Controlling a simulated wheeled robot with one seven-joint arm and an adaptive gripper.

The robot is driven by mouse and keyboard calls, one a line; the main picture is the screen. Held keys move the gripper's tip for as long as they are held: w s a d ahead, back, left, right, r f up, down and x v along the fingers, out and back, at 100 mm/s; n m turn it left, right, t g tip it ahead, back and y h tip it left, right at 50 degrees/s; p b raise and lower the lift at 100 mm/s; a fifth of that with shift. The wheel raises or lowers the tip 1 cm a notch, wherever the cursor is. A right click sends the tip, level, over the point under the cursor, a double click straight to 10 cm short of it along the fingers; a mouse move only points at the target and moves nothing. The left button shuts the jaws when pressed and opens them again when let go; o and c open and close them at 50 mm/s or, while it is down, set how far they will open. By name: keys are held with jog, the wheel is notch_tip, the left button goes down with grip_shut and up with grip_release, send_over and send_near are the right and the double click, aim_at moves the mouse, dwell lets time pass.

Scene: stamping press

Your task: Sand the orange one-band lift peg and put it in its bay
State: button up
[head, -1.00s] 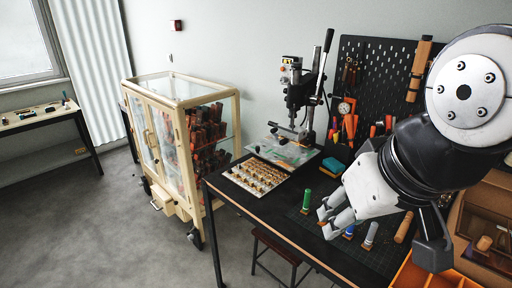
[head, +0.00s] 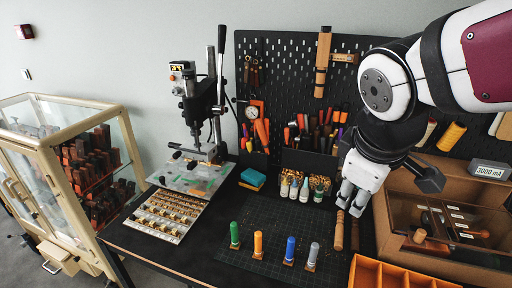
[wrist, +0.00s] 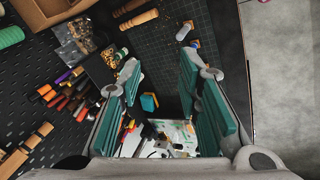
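The orange peg (head: 258,243) stands upright on a small brown base on the dark cutting mat (head: 232,257), between a green peg (head: 235,234) and a blue peg (head: 290,249). A grey peg (head: 313,254) stands to their right. Bands on the orange peg are too small to make out. My gripper (head: 352,205) is open and empty, above the bench to the right of the pegs and apart from them. In the wrist view its teal-padded fingers (wrist: 168,78) are spread with nothing held. I cannot pick out the orange peg there, nor tell which compartment is its bay.
An orange compartment tray (head: 385,274) is at the front right. A wooden box with a 3000 display (head: 488,170) stands behind it. Small bottles (head: 304,190), a blue and yellow block stack (head: 252,178), a drill press (head: 196,105) and a board of brass-coloured pieces (head: 163,216) line the bench.

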jog(key=w+a+f+n, duration=0.2)
jog(key=w+f+n, duration=0.1)
jog(key=w+n, duration=0.25)
jog(key=n+g+p, duration=0.1)
jog(key=n+p, duration=0.1)
jog(key=n, duration=1.6)
send_over(258, 235)
jog(key=s, duration=0.2)
notch_tip(258, 235, down, 17)
jog(key=shift+y, duration=0.4)
jog(key=b+x, duration=0.1)
jog(key=x, duration=0.2)
jog(key=b+x, duration=0.3)
jog(key=x, duration=0.2)
jog(key=shift+a+f+b, duration=0.3)
jog(key=shift+a+f, duration=0.05)
jog(key=shift+s+r, duration=0.25)
grip_shut()
notch_tip(258, 235, up, 12)
jog(key=p, duration=0.5)
jog(key=shift+p, duration=0.4)
